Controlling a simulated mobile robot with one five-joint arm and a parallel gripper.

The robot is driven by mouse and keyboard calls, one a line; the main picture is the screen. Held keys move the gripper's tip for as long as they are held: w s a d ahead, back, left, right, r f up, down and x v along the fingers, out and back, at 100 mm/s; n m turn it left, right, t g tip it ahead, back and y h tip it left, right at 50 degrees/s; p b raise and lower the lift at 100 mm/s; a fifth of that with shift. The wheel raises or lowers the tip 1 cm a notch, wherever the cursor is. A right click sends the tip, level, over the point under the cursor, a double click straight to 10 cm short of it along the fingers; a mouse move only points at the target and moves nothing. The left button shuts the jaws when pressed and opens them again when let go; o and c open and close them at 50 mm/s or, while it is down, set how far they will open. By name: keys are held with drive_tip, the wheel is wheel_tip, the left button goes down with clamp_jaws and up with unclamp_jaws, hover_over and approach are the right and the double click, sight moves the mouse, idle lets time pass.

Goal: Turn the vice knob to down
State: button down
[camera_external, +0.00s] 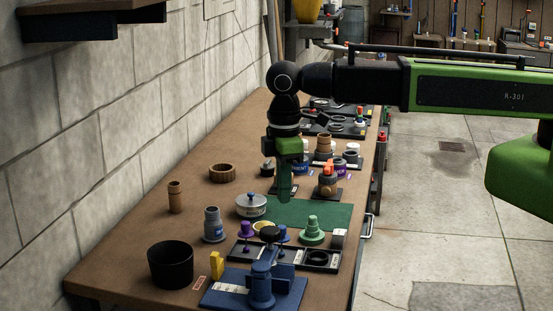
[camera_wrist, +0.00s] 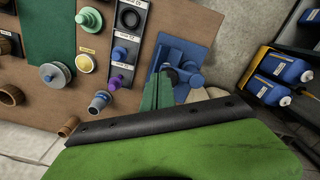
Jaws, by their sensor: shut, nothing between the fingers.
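In the wrist view the fingertips (camera_wrist: 160,80) overlap the vice's near side.
A black tray (camera_external: 320,259) with rings and pegs lies just behind the vice. A black bowl (camera_external: 170,264), a yellow piece (camera_external: 216,265) and a grey bottle (camera_external: 213,224) stand to its left. A green mat (camera_external: 325,214) lies behind. The block wall (camera_external: 110,110) borders the bench's left.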

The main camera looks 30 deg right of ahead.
sight(270, 236)
wheel_tip(270, 236, down, 7)
drive_tip(key=b, duration=0.6)
drive_tip(key=shift+a+r, duration=0.1)
drive_tip(key=shift+s, duration=0.35)
drive_tip(key=shift+s+a, duration=0.2)
drive_tip(key=shift+s, duration=0.3)
drive_tip(key=shift+s+a, duration=0.1)
idle(0.6)
